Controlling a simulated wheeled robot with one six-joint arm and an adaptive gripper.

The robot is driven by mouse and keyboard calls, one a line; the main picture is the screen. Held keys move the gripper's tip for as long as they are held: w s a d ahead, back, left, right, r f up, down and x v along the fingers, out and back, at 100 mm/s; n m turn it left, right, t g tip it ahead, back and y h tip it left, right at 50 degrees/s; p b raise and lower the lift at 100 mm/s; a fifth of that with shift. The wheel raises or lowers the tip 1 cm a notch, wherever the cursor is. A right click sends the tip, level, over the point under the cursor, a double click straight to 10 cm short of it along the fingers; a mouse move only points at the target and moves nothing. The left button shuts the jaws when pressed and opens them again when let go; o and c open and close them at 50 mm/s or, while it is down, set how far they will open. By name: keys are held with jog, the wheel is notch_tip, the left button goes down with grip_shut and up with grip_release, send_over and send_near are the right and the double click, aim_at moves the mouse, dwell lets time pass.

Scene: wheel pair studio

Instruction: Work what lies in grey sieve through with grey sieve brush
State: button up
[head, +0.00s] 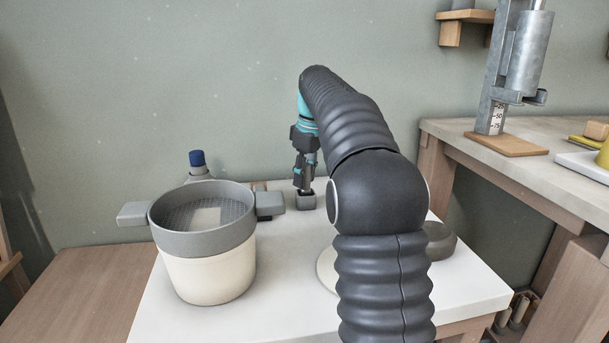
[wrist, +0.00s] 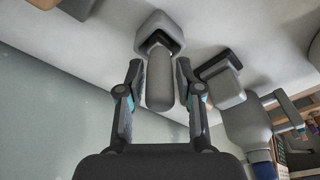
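The grey sieve (head: 203,240) sits on a cream pot (head: 210,278) at the left of the white table. A pale patch (head: 207,216) shows on its mesh; I cannot tell its depth. The grey sieve brush appears to stand upright behind and right of the sieve, with its grey block (head: 306,201) on the table. In the wrist view its grey handle (wrist: 160,82) points towards my gripper. My gripper (head: 305,180) is over it, and the open fingers (wrist: 159,75) are on either side of the handle, with narrow gaps visible.
A bottle with a blue cap (head: 197,159) stands behind the sieve. A dark round object (head: 440,240) lies right of my arm. A side bench (head: 520,165) with a metal press (head: 515,70) is at the right. The table front is clear.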

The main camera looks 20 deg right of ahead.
jog(key=shift+r+p, duration=0.25)
jog(key=shift+p, duration=0.05)
jog(key=shift+r+p, duration=0.7)
jog(key=shift+p, duration=0.1)
grip_shut()
dwell(0.3)
jog(key=shift+r, duration=3)
